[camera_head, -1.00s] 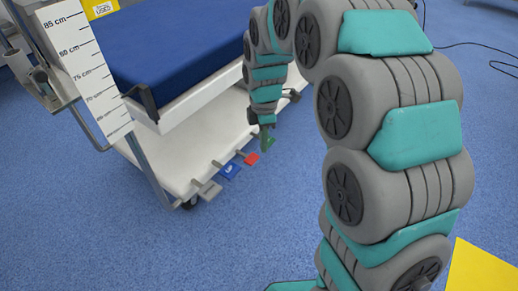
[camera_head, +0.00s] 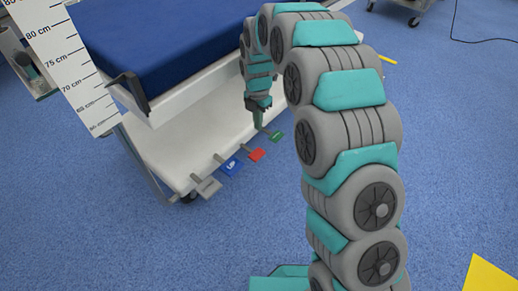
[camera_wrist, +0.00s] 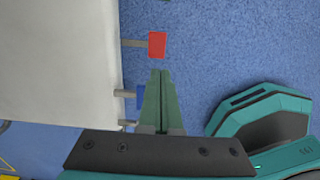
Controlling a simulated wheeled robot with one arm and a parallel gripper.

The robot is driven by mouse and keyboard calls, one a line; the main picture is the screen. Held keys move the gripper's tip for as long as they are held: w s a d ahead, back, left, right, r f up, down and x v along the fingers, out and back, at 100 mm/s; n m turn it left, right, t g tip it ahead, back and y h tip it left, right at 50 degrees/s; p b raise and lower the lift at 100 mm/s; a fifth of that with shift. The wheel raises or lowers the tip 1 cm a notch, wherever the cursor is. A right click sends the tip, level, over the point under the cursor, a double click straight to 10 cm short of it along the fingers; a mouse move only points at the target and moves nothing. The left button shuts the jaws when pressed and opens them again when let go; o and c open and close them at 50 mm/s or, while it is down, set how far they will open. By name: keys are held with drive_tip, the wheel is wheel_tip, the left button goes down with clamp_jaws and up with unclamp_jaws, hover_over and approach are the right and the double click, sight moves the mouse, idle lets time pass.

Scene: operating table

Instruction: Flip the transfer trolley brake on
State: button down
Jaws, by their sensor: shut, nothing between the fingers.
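The transfer trolley has a blue mattress (camera_head: 170,35) and a white lower base (camera_head: 170,150), which also shows in the wrist view (camera_wrist: 60,60). Along its lower edge are a grey pedal (camera_head: 208,187), a blue pedal marked "UP" (camera_head: 230,166), a red pedal (camera_head: 256,154) and a green pedal (camera_head: 276,136). My gripper (camera_head: 258,124) is shut and empty, pointing down just left of the green pedal in the head view. In the wrist view its tips (camera_wrist: 161,73) appear below the red pedal (camera_wrist: 157,45) and right of the partly hidden blue pedal (camera_wrist: 140,95). Contact cannot be told.
A white height scale (camera_head: 65,60) stands at the trolley's left corner. Blue floor in front of the pedals is clear. A yellow patch (camera_head: 485,275) lies at lower right, and a cable (camera_head: 465,40) at upper right.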

sight(259, 156)
drive_tip(key=shift+f, duration=0.1)
wheel_tip(259, 156, down, 14)
drive_tip(key=shift+r+b, duration=0.1)
drive_tip(key=shift+b, duration=0.6)
drive_tip(key=shift+s+d+f+t+y+b, duration=0.15)
drive_tip(key=shift+f+t+y+b, duration=0.15)
drive_tip(key=shift+f+y+b, duration=0.15)
drive_tip(key=shift+s+d+f+t+y+b, duration=0.15)
drive_tip(key=shift+f+t+y+b, duration=0.15)
drive_tip(key=shift+f, duration=0.2)
drive_tip(key=shift+f+y+b, duration=0.35)
drive_tip(key=shift+f+b, duration=0.15)
drive_tip(key=shift+b, duration=0.05)
drive_tip(key=shift+r, duration=0.25)
